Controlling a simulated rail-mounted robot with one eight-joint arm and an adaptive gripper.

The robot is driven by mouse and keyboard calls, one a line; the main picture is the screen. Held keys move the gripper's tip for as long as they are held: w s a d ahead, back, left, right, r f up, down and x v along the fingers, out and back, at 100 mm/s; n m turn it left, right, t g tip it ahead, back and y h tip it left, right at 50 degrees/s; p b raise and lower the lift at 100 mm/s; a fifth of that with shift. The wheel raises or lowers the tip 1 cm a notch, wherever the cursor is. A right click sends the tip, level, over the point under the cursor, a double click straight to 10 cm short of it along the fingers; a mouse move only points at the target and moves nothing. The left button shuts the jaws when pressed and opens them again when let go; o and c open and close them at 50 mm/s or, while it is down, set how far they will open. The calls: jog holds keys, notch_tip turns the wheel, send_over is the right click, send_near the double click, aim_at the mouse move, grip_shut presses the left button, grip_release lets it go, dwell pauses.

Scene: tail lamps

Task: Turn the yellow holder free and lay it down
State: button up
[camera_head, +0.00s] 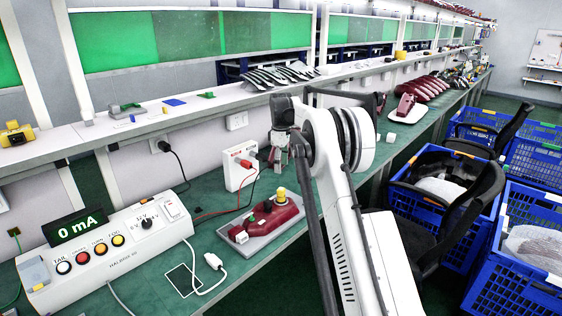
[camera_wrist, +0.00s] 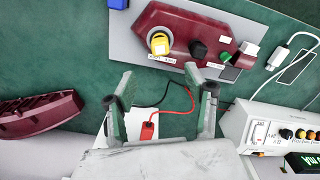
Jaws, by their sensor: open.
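The yellow holder (camera_head: 280,196) stands in the dark red tail lamp housing (camera_head: 262,224), at its right end. In the wrist view the yellow holder (camera_wrist: 159,43) sits near the left end of the housing (camera_wrist: 185,22), beside a black round holder (camera_wrist: 198,50) and a green one (camera_wrist: 226,58). My gripper (camera_wrist: 165,88) is open with nothing between its fingers. In the wrist view its fingertips are below the yellow holder, apart from it. In the head view my gripper (camera_head: 279,150) is up behind the housing, partly hidden by my arm.
The housing lies on a grey plate (camera_head: 238,236) on the green bench. A tester box (camera_head: 105,250) reading 0 mA stands at left; a white socket box (camera_head: 238,167) with red and black leads is behind. Another red lamp (camera_wrist: 40,113) lies at left in the wrist view.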

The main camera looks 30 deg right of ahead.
aim_at(281, 189)
notch_tip(281, 189, down, 12)
jog(key=shift+f, duration=0.2)
dwell(0.4)
